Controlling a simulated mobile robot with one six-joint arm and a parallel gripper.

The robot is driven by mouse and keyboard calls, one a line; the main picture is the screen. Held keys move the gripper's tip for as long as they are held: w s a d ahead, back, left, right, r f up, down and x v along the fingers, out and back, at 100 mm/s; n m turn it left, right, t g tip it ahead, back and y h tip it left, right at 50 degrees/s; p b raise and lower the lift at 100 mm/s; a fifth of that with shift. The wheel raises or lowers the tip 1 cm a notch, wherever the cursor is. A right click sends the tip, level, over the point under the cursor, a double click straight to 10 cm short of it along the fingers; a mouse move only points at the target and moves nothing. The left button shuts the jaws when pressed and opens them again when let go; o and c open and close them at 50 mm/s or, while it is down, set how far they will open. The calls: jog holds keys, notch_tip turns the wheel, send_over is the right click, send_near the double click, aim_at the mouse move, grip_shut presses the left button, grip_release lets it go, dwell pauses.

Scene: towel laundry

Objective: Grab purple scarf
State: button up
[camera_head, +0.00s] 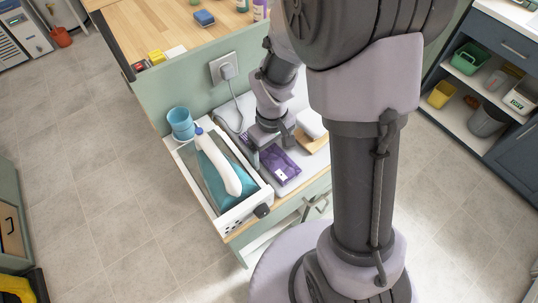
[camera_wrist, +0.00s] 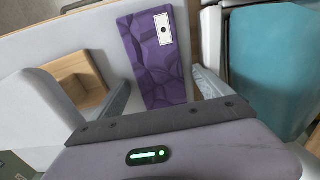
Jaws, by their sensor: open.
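The purple scarf (camera_head: 281,168) is a flat folded rectangle with a patterned surface and a white label. It lies on the light top of the small cabinet. In the wrist view the scarf (camera_wrist: 152,70) stretches away from between my fingers, with its label at the far end. In the wrist view my gripper (camera_wrist: 163,92) is open, one finger at each side of the scarf. The scarf's nearest edge is hidden behind the gripper body. I cannot tell whether the fingers touch the cloth.
A white-framed teal appliance with a white handle (camera_head: 228,172) stands close left of the scarf. A blue cylinder (camera_head: 181,122) is behind it. A plugged outlet (camera_head: 224,69) is on the panel behind.

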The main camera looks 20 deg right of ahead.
jog(key=c, duration=1.5)
jog(key=shift+r, duration=0.1)
